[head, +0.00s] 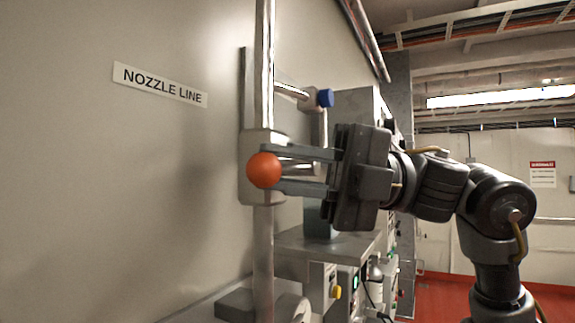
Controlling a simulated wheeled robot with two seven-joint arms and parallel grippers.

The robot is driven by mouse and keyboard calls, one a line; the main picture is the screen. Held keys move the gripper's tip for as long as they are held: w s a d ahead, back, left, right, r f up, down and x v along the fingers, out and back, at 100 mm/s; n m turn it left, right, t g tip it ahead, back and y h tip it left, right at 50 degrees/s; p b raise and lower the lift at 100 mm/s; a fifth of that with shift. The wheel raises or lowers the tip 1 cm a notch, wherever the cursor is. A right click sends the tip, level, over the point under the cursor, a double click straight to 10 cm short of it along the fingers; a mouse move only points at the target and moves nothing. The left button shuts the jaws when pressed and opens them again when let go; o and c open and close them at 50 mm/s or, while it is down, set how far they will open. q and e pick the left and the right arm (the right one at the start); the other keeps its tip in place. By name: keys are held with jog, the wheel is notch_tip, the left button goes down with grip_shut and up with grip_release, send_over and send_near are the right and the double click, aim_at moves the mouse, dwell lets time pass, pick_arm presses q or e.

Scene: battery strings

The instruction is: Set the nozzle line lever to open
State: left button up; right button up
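The nozzle line lever shows as an orange ball knob (264,170) in front of a grey valve block on a vertical pipe (263,240). Its shaft is mostly hidden behind the knob and my fingers. My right gripper (281,169) comes in from the right, with one finger above the other and a gap between them. Its fingertips reach the knob's right side and are partly covered by it. I cannot tell whether they press on the lever. The label "NOZZLE LINE" (160,84) is on the wall to the left. My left gripper is not in view.
A side pipe with a blue cap (325,97) sticks out just above my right gripper. Below is a grey shelf (290,240) and equipment with a yellow button (335,292). The flat wall (120,190) closes off the left. Red floor (435,296) lies to the right.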

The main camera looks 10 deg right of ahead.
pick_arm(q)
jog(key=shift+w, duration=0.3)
pick_arm(e)
grip_shut()
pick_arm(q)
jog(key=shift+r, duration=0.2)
pick_arm(e)
jog(key=shift+f, duration=0.1)
pick_arm(q)
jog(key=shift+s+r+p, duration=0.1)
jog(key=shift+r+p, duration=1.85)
jog(key=shift+p, duration=0.15)
pick_arm(e)
jog(key=shift+w+d+f+n+t+h, duration=0.2)
jog(key=shift+f+n+h, duration=0.35)
jog(key=shift+n+h, duration=0.25)
jog(key=shift+w+d+f+n+t+h, duration=0.1)
jog(key=shift+w+f+n+t+h, duration=0.1)
jog(key=shift+f+n+h, duration=0.45)
jog(key=shift+w+d+f+n+t+h, duration=0.15)
jog(key=shift+f+n+h, duration=0.25)
jog(key=shift+n+h, duration=0.45)
jog(key=shift+f+t, duration=0.1)
jog(key=shift+t, duration=0.15)
jog(key=shift+o, duration=1.5)
grip_release()
